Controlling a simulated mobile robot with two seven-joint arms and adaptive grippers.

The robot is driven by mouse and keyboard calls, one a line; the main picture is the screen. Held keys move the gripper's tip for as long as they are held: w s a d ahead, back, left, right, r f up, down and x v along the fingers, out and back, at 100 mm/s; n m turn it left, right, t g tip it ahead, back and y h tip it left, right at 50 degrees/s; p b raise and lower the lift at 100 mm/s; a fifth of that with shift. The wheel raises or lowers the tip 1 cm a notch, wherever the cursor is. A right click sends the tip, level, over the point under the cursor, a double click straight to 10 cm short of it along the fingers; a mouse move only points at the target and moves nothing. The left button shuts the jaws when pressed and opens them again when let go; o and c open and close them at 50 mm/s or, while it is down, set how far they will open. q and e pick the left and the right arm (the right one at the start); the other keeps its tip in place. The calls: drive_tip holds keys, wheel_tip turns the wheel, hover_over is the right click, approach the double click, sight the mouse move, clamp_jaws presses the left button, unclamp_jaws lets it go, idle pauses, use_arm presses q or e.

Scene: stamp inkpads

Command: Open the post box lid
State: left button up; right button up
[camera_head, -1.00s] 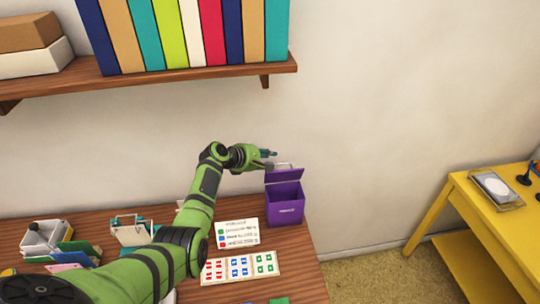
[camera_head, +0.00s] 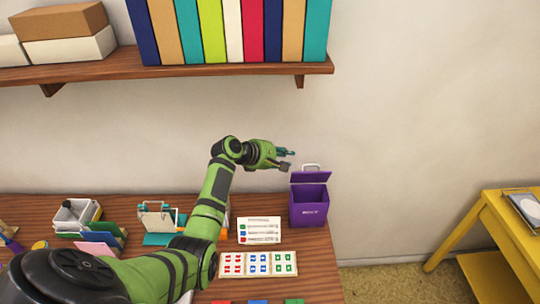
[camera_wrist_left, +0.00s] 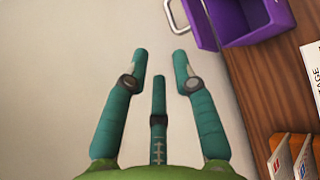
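The purple post box (camera_head: 309,208) stands upright at the right end of the wooden desk. Its lid (camera_head: 310,178) is raised at the back, with a pale handle (camera_head: 311,167) on its top edge and a dark opening below it. In the left wrist view the box (camera_wrist_left: 237,22) is at the top, with the handle (camera_wrist_left: 176,16) at its left. My left gripper (camera_head: 288,158) is just left of and slightly above the handle, apart from it. Its teal fingers (camera_wrist_left: 160,75) are spread with nothing between them. My right gripper is not in view.
A label card (camera_head: 259,231) and a stamp sheet (camera_head: 258,264) lie left of the box. A shelf (camera_head: 230,70) with several binders hangs above. A yellow table (camera_head: 490,225) stands at the right. The wall right of the box is clear.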

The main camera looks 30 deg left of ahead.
use_arm(q)
drive_tip(key=v, duration=0.6)
drive_tip(key=shift+s+r, duration=0.2)
drive_tip(key=shift+s, duration=0.1)
drive_tip(key=shift+a, duration=0.15)
